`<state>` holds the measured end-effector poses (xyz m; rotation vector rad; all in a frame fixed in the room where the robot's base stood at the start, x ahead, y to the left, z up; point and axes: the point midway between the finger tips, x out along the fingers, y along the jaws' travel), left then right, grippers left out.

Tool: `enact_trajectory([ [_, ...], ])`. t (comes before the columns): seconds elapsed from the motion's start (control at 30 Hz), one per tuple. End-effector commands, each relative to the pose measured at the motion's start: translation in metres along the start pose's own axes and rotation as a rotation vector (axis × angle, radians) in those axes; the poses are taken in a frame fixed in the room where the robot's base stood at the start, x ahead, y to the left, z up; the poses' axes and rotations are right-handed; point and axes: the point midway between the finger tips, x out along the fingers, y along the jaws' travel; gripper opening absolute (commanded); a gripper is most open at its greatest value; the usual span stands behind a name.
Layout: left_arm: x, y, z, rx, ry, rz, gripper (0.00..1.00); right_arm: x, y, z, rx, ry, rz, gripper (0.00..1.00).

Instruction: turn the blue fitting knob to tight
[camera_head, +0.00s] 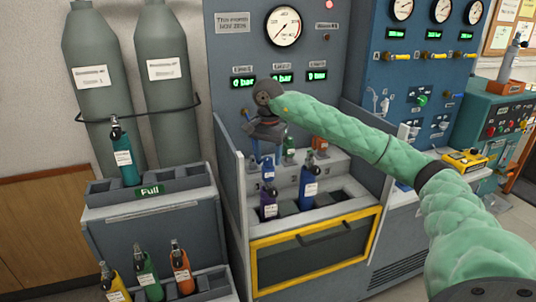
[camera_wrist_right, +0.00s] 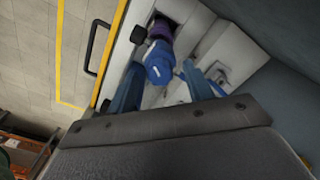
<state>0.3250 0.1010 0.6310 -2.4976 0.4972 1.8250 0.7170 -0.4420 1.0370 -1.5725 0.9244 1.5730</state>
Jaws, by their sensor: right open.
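My right gripper (camera_head: 266,157) points down over the left part of the grey test bench. Its two blue fingers are apart, with nothing held between them. A blue cylindrical piece (camera_head: 268,172) stands just below the fingertips. In the right wrist view a blue round-ended piece (camera_wrist_right: 158,63) shows between and beyond the open fingers (camera_wrist_right: 160,78), with a purple part (camera_wrist_right: 160,30) behind it. I cannot tell whether this is the blue fitting knob, or whether a finger touches it. My wrist hides part of the bench's back panel. My left gripper is not in view.
A purple bottle (camera_head: 268,204) and a blue bottle (camera_head: 310,182) stand in the bench slots. Low side walls (camera_head: 229,165) flank the bench. A rack (camera_head: 150,215) with a teal bottle stands left.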

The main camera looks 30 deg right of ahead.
Motion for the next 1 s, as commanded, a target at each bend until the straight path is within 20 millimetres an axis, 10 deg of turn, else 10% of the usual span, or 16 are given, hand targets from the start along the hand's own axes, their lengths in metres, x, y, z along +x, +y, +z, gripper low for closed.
enact_trajectory([
  [0.13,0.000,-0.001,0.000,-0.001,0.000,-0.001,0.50,0.000,0.000,0.000,0.000,0.000,0.000,0.47],
  [0.37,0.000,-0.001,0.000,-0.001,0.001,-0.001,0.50,0.000,0.000,0.000,0.000,0.000,0.000,0.06],
  [1.0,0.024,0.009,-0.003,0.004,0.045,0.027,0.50,0.002,-0.001,-0.001,0.253,0.001,-0.001,0.06],
])
